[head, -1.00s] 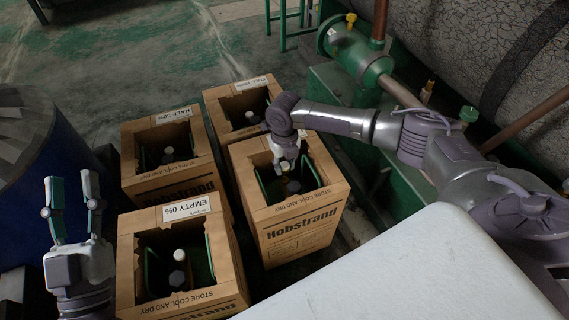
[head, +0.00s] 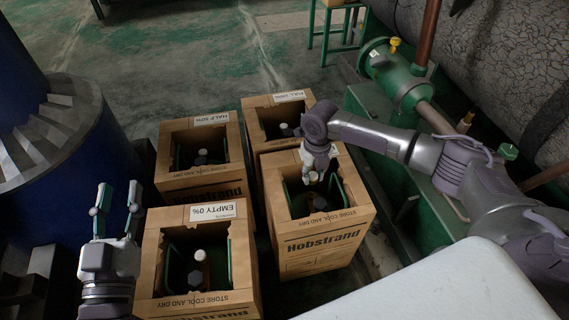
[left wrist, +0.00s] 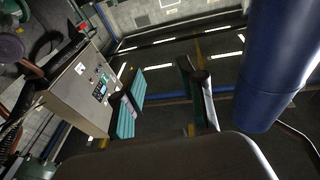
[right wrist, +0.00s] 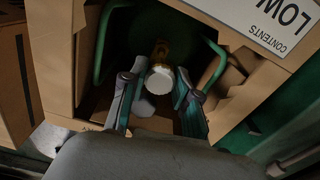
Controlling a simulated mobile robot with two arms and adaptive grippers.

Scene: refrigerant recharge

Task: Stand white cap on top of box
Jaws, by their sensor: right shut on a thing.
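The white cap (right wrist: 160,77) shows in the right wrist view between the fingertips of my right gripper (right wrist: 154,84). My right gripper is shut on it, inside the mouth of the open cardboard box (head: 318,239) at the right of the group. A brass-coloured fitting (right wrist: 161,50) shows just behind the cap; I cannot tell whether they touch. In the head view my right gripper (head: 320,177) is above the dark bottle top (head: 320,203) in that box and covers the cap. My left gripper (head: 118,206) is open and empty, left of the front-left box.
A blue drum (head: 85,160) stands at left. Green machinery (head: 400,85) is at right.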

